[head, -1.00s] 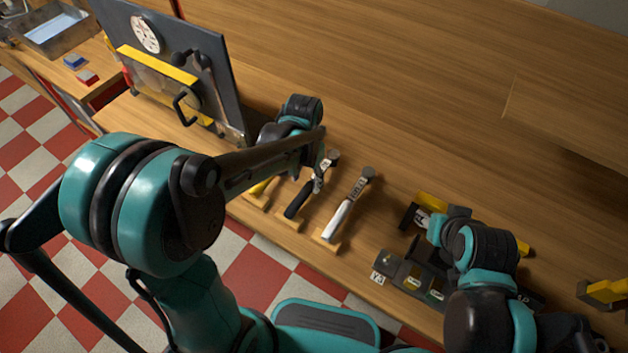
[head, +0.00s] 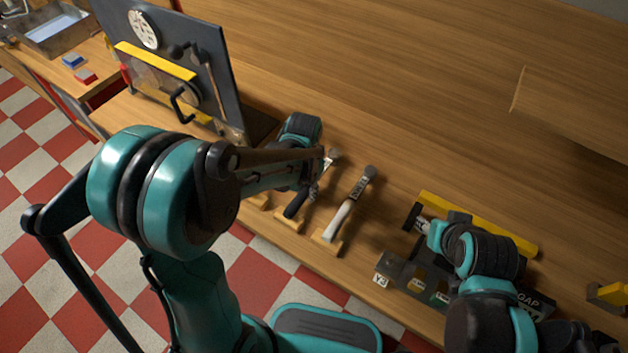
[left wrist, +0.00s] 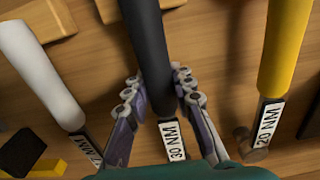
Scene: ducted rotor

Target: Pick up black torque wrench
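The black torque wrench (head: 294,207) lies on wooden supports on the bench, between a white wrench and a mostly hidden yellow one. In the left wrist view its black handle (left wrist: 148,40) runs from the top down to a "30 NM" label. My left gripper (left wrist: 160,92) has a finger on each side of the handle just above the label. The fingers look open, with no clear grip on it. In the head view my left arm hides part of this wrench. My right gripper (head: 430,232) is far to the right; its fingers are not clear.
The white-handled wrench (head: 345,208) lies close to the right in the head view. The yellow-handled wrench (left wrist: 283,45) shows in the left wrist view. An upright dark panel (head: 170,60) stands at the left. The bench behind the wrenches is clear.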

